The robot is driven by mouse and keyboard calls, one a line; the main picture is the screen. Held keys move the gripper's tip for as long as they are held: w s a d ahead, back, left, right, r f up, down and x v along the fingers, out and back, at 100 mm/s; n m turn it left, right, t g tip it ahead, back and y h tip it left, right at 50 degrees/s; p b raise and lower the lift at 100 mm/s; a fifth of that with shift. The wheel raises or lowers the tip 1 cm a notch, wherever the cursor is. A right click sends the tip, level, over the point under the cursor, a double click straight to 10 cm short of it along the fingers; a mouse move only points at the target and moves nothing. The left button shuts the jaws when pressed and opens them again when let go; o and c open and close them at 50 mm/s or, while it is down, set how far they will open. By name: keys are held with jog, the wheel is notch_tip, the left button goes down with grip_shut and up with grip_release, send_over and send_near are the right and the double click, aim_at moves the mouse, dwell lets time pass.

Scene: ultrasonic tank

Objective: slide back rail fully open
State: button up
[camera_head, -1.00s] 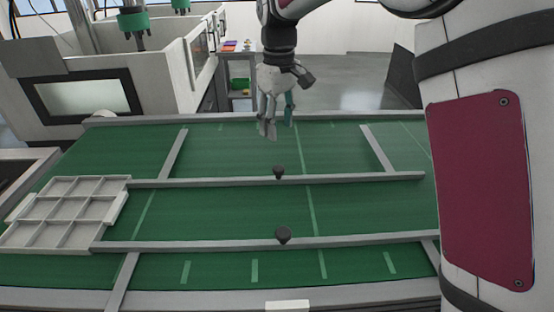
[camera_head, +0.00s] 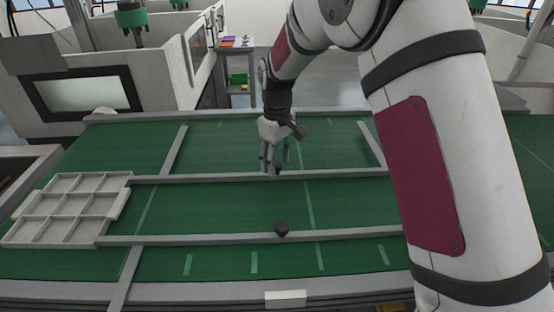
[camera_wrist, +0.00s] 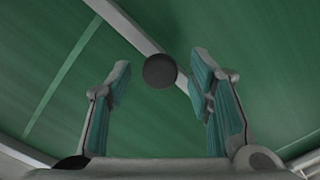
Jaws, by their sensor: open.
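The back rail (camera_head: 222,179) is a long grey bar lying left to right across the green surface, with a dark round knob on it. In the head view my gripper (camera_head: 271,170) is low over this rail and mostly hides its knob. In the wrist view the dark knob (camera_wrist: 160,70) sits on the grey rail (camera_wrist: 125,27), a little beyond and between the two teal-padded fingertips. My gripper (camera_wrist: 160,85) is open, and the fingers show gaps on both sides of the knob.
A pale compartment tray (camera_head: 70,207) stands at the left ends of the rails. Short grey crossbars (camera_head: 173,152) run between the back edge and the back rail. The green surface (camera_head: 230,210) between the rails is clear. A white machine (camera_head: 130,75) stands behind left.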

grip_shut()
jog(key=shift+w, duration=0.1)
